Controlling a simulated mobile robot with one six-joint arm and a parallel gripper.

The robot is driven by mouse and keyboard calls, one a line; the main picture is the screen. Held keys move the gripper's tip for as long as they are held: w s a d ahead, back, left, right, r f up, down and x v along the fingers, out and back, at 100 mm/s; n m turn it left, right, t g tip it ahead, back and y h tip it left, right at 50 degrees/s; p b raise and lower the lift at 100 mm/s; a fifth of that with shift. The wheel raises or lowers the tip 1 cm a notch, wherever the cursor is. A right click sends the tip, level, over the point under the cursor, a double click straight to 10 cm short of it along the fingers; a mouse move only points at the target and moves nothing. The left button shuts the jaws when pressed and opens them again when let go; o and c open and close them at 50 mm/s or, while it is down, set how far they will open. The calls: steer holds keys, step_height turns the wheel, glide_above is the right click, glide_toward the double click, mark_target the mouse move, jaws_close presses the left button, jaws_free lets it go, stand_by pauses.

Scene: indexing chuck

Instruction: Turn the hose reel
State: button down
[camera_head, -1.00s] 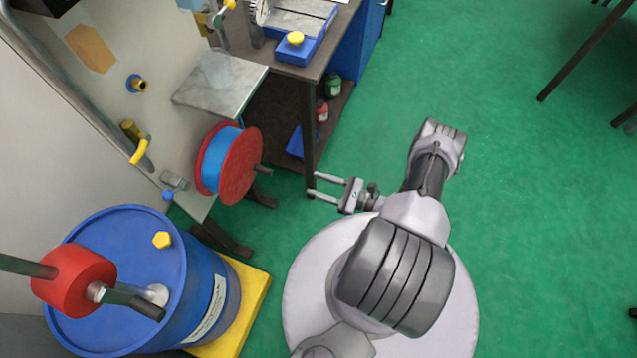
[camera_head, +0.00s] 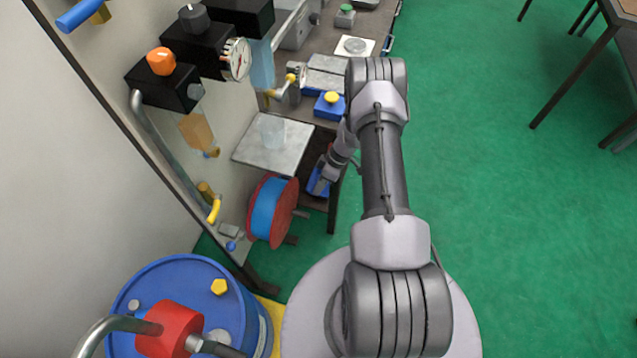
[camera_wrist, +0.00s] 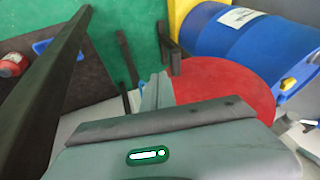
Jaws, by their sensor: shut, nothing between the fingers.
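The hose reel has red side discs and a blue drum (camera_head: 265,208) and hangs low on the panel in the head view. A dark rod (camera_head: 300,213) sticks out from its right disc. In the wrist view its red disc (camera_wrist: 232,82) fills the middle right. My gripper (camera_wrist: 155,90) shows in the wrist view with its fingers together and empty, beside the disc's left edge. I cannot tell if they touch it. In the head view my wrist reaches down beside the bench leg, above and right of the reel, and the fingertips are unclear.
A blue drum (camera_head: 170,285) with a red valve (camera_head: 168,325) stands at the lower left. A grey shelf (camera_head: 262,150) juts out above the reel. The bench's dark leg (camera_head: 333,205) is close to my wrist. Green floor (camera_head: 480,170) is open on the right.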

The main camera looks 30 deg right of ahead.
steer(key=s+a+f, duration=0.1)
steer(key=a+f, duration=0.3)
steer(key=f, duration=0.2)
steer(key=shift+s+b, duration=0.4)
steer(key=shift+b, duration=0.05)
steer(key=shift+f, duration=0.1)
